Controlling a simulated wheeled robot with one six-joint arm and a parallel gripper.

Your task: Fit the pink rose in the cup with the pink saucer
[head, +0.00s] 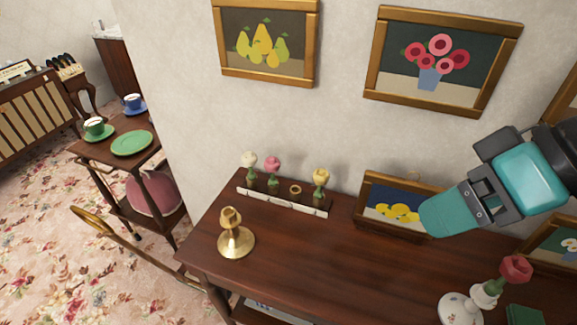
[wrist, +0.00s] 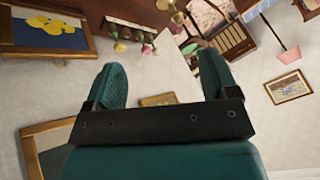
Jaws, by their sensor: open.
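A pink rose (head: 272,164) stands upright in a white-fronted rack (head: 282,201) on the dark wooden table, between a white and a yellow flower. A redder rose (head: 515,268) stands at the table's right end in a white vase. I see no cup with a pink saucer; the cups in view have a green saucer (head: 98,134) and a blue saucer (head: 134,108). My gripper (head: 440,215) is above the table's right half, in front of the lemon picture and well right of the rack. In the wrist view its teal fingers (wrist: 165,76) are apart with nothing between them.
A brass candlestick (head: 235,240) stands left of the rack, near the table's left end. The lemon picture (head: 385,200) leans on the wall. A side table (head: 105,160) with the cups and a green plate (head: 132,143) stands far left. The table's front middle is clear.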

